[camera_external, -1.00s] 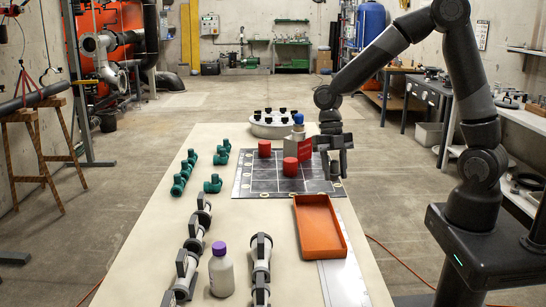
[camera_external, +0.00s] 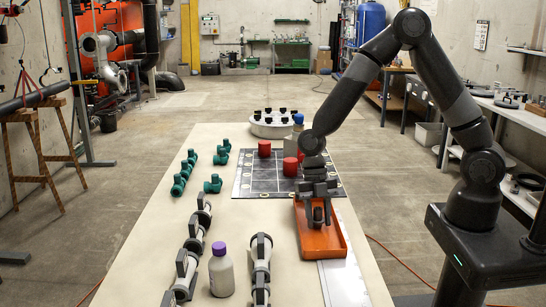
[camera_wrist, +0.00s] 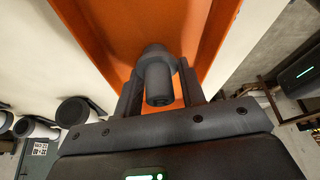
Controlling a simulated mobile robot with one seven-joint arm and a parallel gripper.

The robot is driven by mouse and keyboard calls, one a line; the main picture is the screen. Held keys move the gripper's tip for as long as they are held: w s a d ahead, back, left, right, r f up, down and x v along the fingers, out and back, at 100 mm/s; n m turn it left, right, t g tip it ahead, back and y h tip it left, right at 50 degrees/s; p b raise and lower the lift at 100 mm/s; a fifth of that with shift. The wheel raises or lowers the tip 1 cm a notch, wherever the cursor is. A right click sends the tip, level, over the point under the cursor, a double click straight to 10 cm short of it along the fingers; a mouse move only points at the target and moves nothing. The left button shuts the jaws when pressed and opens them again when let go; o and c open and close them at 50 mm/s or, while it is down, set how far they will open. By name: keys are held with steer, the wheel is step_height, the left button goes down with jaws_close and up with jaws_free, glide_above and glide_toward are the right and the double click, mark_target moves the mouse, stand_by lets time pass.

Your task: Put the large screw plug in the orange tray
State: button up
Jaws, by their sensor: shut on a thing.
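The orange tray (camera_external: 321,244) lies on the near right part of the table. My gripper (camera_external: 318,212) is over the tray, pointing down. It is shut on a dark grey plug (camera_external: 318,214), which I take for the large screw plug. In the wrist view the plug (camera_wrist: 158,82) sits between the two fingers (camera_wrist: 160,92), with the orange tray (camera_wrist: 112,22) behind it. Whether the plug touches the tray floor I cannot tell. No other thing shows in the tray.
A dark gridded mat (camera_external: 262,178) with red cylinders (camera_external: 265,148) lies beyond the tray. A purple-capped bottle (camera_external: 221,272) and grey valve pieces (camera_external: 261,262) stand to its left. Green fittings (camera_external: 213,184) lie further left. The table between the bottle and mat is clear.

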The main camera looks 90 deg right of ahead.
steer(key=o, duration=1)
steer(key=shift+f, duration=0.1)
steer(key=shift+c, duration=0.2)
steer(key=s+v, duration=0.1)
steer(key=v, duration=1)
steer(key=s+a+r+m+t+h, duration=0.2)
steer(key=s+r+m+t, duration=0.1)
steer(key=s+r+m, duration=0.5)
steer(key=s+a+r+m+t+h, duration=0.2)
steer(key=s+r+m+t, duration=0.1)
steer(key=s+r+m, duration=0.6)
steer(key=shift+s+a+r+m+t, duration=0.2)
steer(key=shift+s+r+m+t, duration=0.1)
steer(key=shift+s+m, duration=1.8)
steer(key=shift+s+n, duration=0.3)
